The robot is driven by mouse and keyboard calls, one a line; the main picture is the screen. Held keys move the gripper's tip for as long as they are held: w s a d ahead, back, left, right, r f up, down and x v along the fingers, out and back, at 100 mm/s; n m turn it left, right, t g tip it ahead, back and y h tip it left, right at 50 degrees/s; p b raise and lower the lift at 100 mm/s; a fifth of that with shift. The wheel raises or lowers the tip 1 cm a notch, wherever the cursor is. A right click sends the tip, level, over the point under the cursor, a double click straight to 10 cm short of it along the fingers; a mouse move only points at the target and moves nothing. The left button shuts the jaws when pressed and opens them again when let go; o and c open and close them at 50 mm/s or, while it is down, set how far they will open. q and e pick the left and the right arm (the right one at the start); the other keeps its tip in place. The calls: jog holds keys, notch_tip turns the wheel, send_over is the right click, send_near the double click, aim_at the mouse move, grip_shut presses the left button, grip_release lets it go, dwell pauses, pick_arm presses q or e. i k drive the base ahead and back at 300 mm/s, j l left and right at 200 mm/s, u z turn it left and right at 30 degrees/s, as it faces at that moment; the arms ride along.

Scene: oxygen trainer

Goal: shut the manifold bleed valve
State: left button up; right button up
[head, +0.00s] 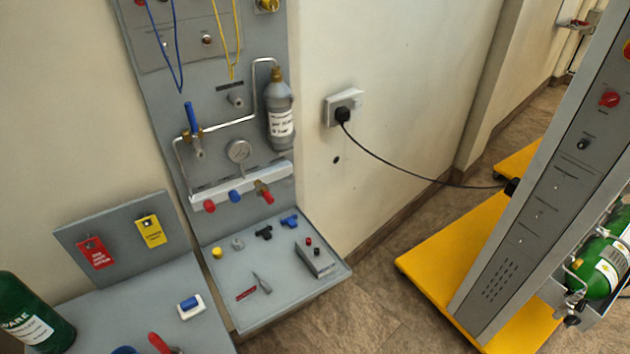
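The manifold (222,192), a pale bar, is fixed low on the grey wall panel. Along its front are a red knob (209,206), a blue knob (235,196) and a red-handled valve with a brass-coloured body (265,190). A valve with an upright blue lever (190,117) sits on the pipework above left. A round pressure gauge (239,151) stands above the manifold. The labels are too small to read, so I cannot tell which valve is the bleed valve or whether it is shut. Neither of my grippers is in view.
A grey shelf (225,262) below the manifold holds small fittings and a grey box (317,258). A grey bottle (279,112) hangs at the panel's right. A black cable runs from the wall socket (343,106) to a yellow-based cabinet (540,180). A green cylinder (30,315) stands lower left.

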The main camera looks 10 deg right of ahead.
aim_at(289, 179)
jog(key=i+l+u, duration=0.15)
jog(key=l, duration=0.25)
jog(key=i+l+u, duration=0.1)
jog(key=l, duration=0.35)
jog(key=i+l+u, duration=0.15)
jog(key=l, duration=0.3)
jog(key=k, duration=0.05)
